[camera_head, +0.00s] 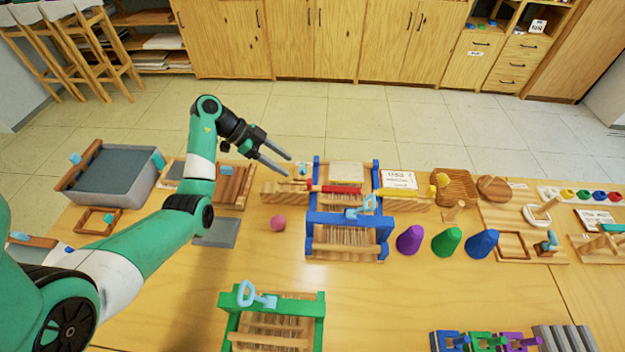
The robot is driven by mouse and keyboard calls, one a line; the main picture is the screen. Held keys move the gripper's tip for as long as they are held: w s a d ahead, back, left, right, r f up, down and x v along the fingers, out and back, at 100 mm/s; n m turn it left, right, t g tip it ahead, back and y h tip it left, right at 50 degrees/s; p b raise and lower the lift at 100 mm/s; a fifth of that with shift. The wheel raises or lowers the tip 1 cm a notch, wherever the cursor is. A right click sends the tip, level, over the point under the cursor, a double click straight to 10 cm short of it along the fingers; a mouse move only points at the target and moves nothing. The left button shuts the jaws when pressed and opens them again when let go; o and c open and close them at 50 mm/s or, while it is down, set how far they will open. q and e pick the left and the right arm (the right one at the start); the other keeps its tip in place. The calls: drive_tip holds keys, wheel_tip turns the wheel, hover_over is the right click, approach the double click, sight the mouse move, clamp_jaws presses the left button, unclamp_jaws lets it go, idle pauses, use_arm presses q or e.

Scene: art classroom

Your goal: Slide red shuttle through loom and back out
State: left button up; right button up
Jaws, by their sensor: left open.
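The red shuttle (340,189) lies crosswise in the far part of the blue loom (350,220), between its two blue side posts. Its left end reaches the left post, near a wooden guide block (284,192) outside the loom. My left gripper (288,166) is open and empty. It appears just left of the loom and above the guide block, apart from the shuttle. A yellow shuttle (398,192) lies on a wooden block at the loom's right. My right gripper is not in view.
A green loom (271,320) stands at the front. A pink ball (278,223) lies left of the blue loom. Purple (410,239), green (446,242) and blue (482,243) cones stand to its right. A grey bin (128,188) is at the far left.

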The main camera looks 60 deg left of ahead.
sight(309, 180)
use_arm(q)
drive_tip(key=b+x, duration=0.4)
drive_tip(key=x, duration=0.7)
drive_tip(key=shift+s+b, duration=0.1)
drive_tip(key=shift+b, duration=0.25)
clamp_jaws()
drive_tip(key=shift+r, duration=0.1)
idle(0.5)
